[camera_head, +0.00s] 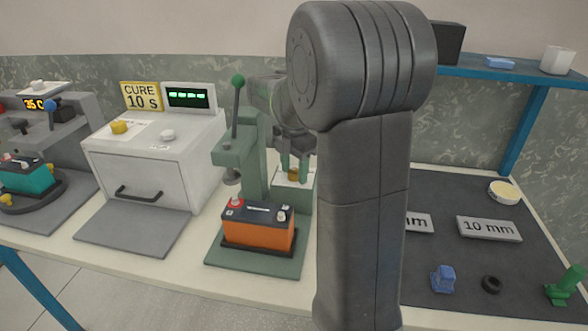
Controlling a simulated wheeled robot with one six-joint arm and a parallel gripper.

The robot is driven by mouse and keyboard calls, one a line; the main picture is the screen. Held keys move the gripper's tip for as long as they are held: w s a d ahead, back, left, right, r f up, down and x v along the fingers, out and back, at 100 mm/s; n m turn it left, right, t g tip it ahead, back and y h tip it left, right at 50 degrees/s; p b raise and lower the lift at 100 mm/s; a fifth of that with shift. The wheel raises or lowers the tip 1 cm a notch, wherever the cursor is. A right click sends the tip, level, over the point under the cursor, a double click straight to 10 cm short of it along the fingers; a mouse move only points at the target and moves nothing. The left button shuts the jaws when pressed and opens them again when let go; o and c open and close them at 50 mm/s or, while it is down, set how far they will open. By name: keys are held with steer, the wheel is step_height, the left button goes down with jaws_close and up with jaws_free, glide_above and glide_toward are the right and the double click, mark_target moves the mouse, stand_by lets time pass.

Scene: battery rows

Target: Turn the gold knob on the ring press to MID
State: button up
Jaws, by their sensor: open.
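The ring press (250,160) is green, with a lever topped by a green ball. An orange battery (258,226) with a dark top sits on its base plate. The gold knob (293,175) is on a white panel (305,183) on a green box at the press's right. My gripper (294,166) points down right at the knob, its open fingers on either side of it in this view. I cannot tell whether they touch it. My arm and the fingers partly cover the panel, and its marks and the knob's setting are not readable.
A white cure oven (160,165) with its own gold knob stands left of the press. Farther left is another station with a teal battery (28,178). My upright arm link blocks the middle right. A dark mat (455,190) at right holds "10 mm" plate (489,229) and small parts.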

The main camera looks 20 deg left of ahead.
steer(key=shift+c, duration=0.2)
steer(key=c, duration=0.9)
steer(key=shift+r+m+p, duration=0.1)
steer(key=shift+m+p, duration=0.25)
steer(key=shift+m, duration=0.05)
steer(key=m+p, duration=0.2)
steer(key=m, duration=0.1)
steer(key=shift+p, duration=0.35)
steer(key=shift+m+p, duration=1.1)
steer(key=shift+m, duration=1.4)
steer(key=o, duration=0.9)
